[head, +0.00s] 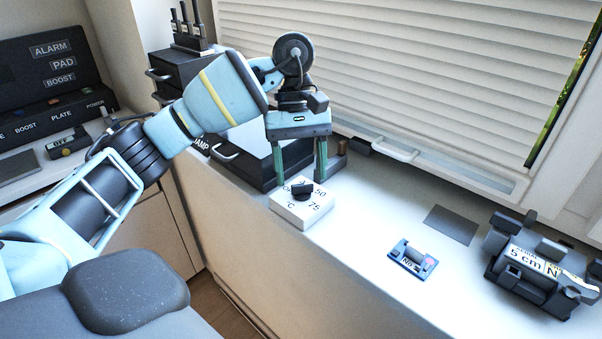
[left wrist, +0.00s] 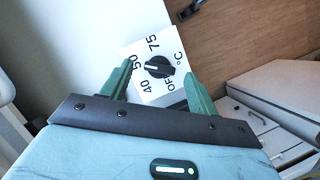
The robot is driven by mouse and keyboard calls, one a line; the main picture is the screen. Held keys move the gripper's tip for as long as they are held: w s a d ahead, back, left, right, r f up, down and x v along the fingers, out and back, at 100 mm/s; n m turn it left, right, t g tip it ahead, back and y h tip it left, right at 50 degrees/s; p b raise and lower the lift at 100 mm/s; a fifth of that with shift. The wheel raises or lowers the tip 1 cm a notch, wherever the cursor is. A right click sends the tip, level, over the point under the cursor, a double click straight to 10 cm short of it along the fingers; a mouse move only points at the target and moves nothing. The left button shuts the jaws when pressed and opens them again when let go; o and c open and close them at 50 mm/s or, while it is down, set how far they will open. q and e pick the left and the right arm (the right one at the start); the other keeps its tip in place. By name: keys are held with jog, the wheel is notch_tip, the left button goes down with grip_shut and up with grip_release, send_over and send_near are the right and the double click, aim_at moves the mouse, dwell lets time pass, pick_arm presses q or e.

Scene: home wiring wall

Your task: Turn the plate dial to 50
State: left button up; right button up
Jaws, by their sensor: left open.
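The plate dial is a small white box (head: 290,212) with a black knob (head: 302,191) on top, standing on the white sill. In the left wrist view, the knob (left wrist: 159,67) sits among the marks OFF, 40, 50, 75 and °C. Its short white pointer line lies toward the left, near the 50 mark; the exact setting is hard to read. My left gripper (head: 300,176) is open above the dial, its green fingers pointing down on either side of the knob. I cannot tell whether either finger touches it. My right gripper is out of view.
A black drawer box (head: 240,160) stands behind the dial. A black panel (head: 50,80) stands at far left. The sill's front edge is close to the dial.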

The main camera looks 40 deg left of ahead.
pick_arm(q)
jog(key=p+v, duration=0.1)
jog(key=v, duration=0.5)
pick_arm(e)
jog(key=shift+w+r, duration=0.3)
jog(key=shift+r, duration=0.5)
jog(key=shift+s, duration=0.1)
